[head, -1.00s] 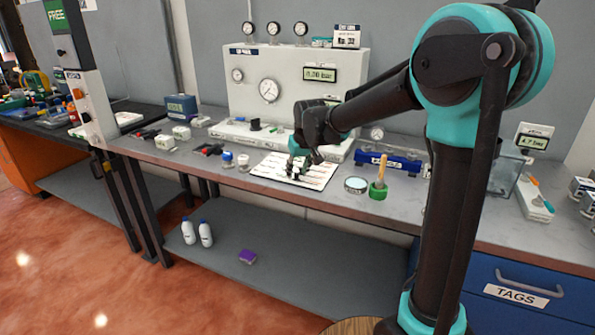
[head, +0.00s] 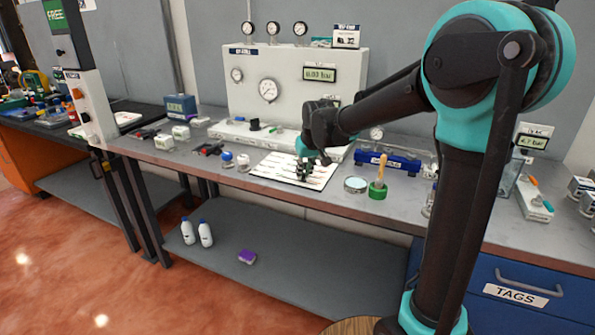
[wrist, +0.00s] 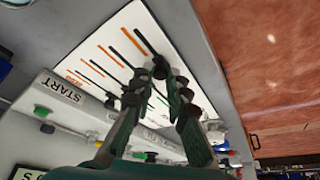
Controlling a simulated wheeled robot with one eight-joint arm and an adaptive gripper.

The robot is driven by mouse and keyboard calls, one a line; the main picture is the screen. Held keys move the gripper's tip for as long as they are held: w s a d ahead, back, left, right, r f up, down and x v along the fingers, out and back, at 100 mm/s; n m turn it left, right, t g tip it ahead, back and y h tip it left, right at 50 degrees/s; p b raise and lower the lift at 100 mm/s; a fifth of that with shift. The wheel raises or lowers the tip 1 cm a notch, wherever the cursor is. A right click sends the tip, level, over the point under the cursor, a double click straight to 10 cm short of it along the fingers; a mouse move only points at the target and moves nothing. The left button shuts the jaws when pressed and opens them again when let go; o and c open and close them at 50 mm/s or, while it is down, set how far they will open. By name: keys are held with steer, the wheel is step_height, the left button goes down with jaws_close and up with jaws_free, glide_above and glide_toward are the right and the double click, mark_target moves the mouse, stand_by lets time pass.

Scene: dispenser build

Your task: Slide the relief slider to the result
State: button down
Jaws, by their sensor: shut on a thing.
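A white slider board (head: 265,171) with several dark slots and pale strips lies flat on the bench. In the wrist view the board (wrist: 141,16) carries several parallel orange and black lines. My gripper (head: 304,177) reaches down onto the board right of its middle. In the wrist view its two green fingers (wrist: 160,78) close in on a small dark slider knob (wrist: 160,67), which they hold near the end of one line. The fingers hide part of the knob and its slot. I cannot read the label of this slider.
A white gauge panel (head: 242,90) with a digital display (head: 320,74) stands behind the board. A round dish (head: 356,184) and a green holder (head: 378,191) stand to the right. The bench front edge is clear.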

steer(key=d, duration=0.1)
steer(key=s+d, duration=0.1)
steer(key=d, duration=0.2)
steer(key=shift+s, duration=0.25)
steer(key=c, duration=1.5)
jaws_free()
steer(key=shift+d, duration=0.1)
steer(key=v, duration=1.2)
